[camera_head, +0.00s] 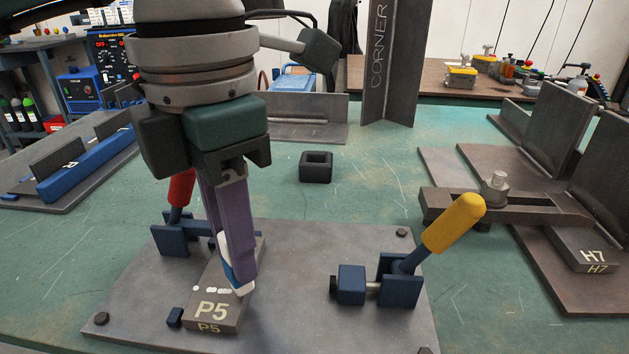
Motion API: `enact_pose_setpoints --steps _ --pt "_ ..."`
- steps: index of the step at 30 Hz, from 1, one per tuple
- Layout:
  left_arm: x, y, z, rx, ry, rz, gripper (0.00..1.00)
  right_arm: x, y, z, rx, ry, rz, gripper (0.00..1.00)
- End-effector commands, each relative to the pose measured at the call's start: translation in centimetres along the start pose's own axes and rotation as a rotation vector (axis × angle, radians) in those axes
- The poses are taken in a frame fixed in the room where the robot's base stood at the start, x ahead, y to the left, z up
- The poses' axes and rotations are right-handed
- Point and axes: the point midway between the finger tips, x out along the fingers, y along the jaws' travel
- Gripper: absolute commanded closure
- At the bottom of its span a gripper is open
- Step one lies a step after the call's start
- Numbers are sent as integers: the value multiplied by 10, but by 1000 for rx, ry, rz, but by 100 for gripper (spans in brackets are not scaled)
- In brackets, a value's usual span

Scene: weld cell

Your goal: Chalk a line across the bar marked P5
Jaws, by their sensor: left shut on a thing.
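The dark bar marked P5 (212,310) lies on a grey steel plate (300,245) at lower centre left. My left gripper (238,285) reaches down from above with its purple fingers shut on a white and blue piece, apparently the chalk (227,258). The fingertips are at the right side of the bar's top, close to or touching it; I cannot tell which. Short white marks show on the bar's top just left of the fingertips. The fingers hide part of the bar behind them. My right gripper is not in view.
A red-handled clamp (177,205) stands behind the bar at left. A blue clamp with a yellow handle (452,222) stands on the plate's right. A small black hollow block (316,167) sits behind the plate. At right is a fixture with a bar marked H7 (583,250).

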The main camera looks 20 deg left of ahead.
Motion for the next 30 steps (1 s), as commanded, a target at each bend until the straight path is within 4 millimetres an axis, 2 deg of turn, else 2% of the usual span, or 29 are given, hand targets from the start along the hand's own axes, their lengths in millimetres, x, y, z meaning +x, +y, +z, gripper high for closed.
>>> enact_pose_setpoints --steps 30 --pt "8 2 -2 0 0 0 100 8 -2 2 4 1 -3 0"
